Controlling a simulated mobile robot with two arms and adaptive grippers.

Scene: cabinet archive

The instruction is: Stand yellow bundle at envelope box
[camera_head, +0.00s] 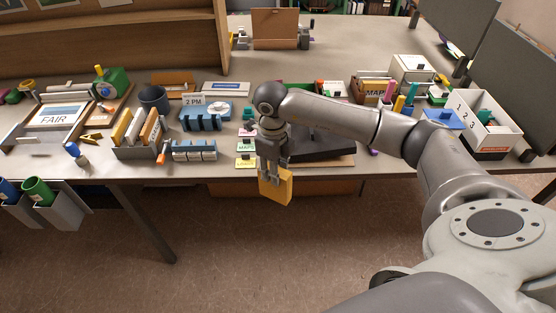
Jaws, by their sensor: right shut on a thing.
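My right gripper (272,163) is shut on the yellow bundle (276,187), a flat yellow-orange block. The gripper points down and holds the bundle tilted, in front of the table's front edge and over the floor. A grey box (137,153) at the left front of the table holds upright cream, yellow and brown envelope-like pieces. No readable label marks it as the envelope box, so I cannot tell for certain. It stands left of the bundle, well apart from it. My left gripper is not in view.
Blue racks (201,122) stand between the grey box and my right arm. A dark cup (154,98) stands behind the box. A white box marked 1 2 3 (489,125) stands at the right. The arm hides part of the table's middle. The floor in front is clear.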

